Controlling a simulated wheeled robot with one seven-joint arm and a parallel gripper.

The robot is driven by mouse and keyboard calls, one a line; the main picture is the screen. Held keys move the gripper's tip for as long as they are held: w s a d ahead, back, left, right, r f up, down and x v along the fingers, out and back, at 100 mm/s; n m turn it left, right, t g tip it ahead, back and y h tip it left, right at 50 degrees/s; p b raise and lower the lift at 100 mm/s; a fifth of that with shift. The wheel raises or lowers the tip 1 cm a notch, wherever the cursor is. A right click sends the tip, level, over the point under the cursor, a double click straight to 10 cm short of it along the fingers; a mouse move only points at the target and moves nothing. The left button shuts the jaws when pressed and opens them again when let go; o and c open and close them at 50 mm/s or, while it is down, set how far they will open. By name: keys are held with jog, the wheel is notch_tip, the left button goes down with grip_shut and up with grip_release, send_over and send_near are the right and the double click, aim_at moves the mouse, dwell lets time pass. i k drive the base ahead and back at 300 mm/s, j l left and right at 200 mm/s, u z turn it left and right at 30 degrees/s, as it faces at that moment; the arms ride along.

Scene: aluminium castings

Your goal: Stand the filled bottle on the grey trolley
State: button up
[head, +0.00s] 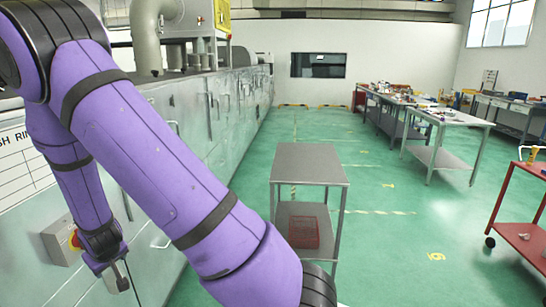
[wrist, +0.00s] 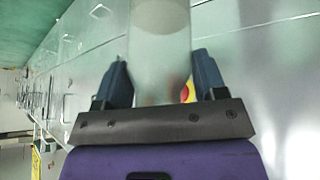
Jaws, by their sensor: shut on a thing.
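My gripper (wrist: 158,62) is shut on a pale, translucent bottle (wrist: 160,32), with one dark finger on each side of it. The bottle's upper part runs out of the wrist view, so I cannot tell its fill or cap. In the head view my purple arm bends down at the left, close to the cabinets, and the bottle cannot be made out there. The grey trolley (head: 310,163) stands in the middle of the head view, well to the right of my wrist. Its top is bare.
Grey-green cabinets (head: 190,105) line the left, with a red-and-yellow button box (head: 62,240) near my wrist. A red trolley (head: 522,205) and loaded workbenches (head: 440,118) stand right. The green floor between is clear.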

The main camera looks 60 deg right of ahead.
aim_at(307, 162)
jog(key=i+l+z, duration=0.25)
jog(key=l+z, duration=0.15)
jog(key=i+l+z, duration=0.4)
jog(key=l, duration=0.15)
jog(key=i+l+z, duration=0.35)
jog(key=i+l, duration=0.35)
jog(key=i, duration=0.25)
